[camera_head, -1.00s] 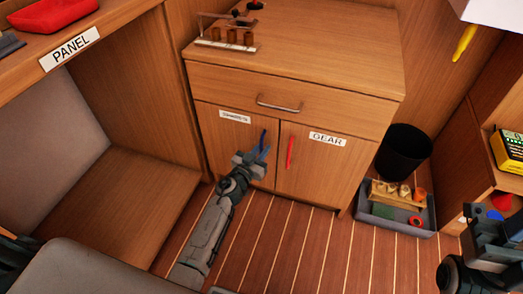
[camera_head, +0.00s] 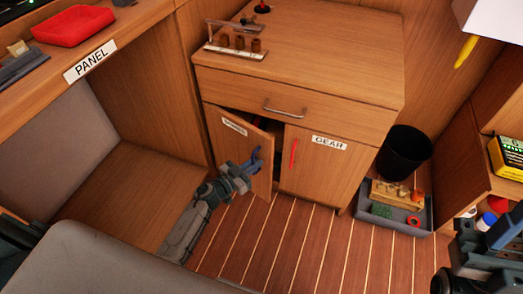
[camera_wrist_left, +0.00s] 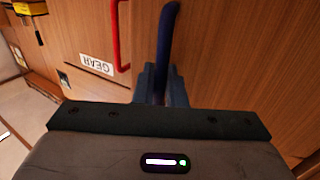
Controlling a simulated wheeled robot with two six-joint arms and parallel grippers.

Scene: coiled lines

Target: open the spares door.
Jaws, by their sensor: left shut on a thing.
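The spares door (camera_head: 227,133) is the left door of the wooden cabinet and stands partly open, swung out on its left side. Its white label (camera_head: 234,126) is too small to read clearly. A dark gap shows between it and the GEAR door (camera_head: 312,165). My left gripper (camera_head: 251,166) is shut on the blue handle (camera_head: 257,156) of the spares door. In the left wrist view the blue handle (camera_wrist_left: 167,40) runs down between the fingers. My right gripper (camera_head: 503,232) is at the lower right edge, away from the cabinet; its fingers are not clear.
The GEAR door is shut, with a red handle (camera_head: 293,153). A drawer (camera_head: 290,104) above is shut. A black bin (camera_head: 404,152) and a grey tray (camera_head: 365,209) with small items stand right of the cabinet. The striped floor (camera_head: 310,240) in front is clear.

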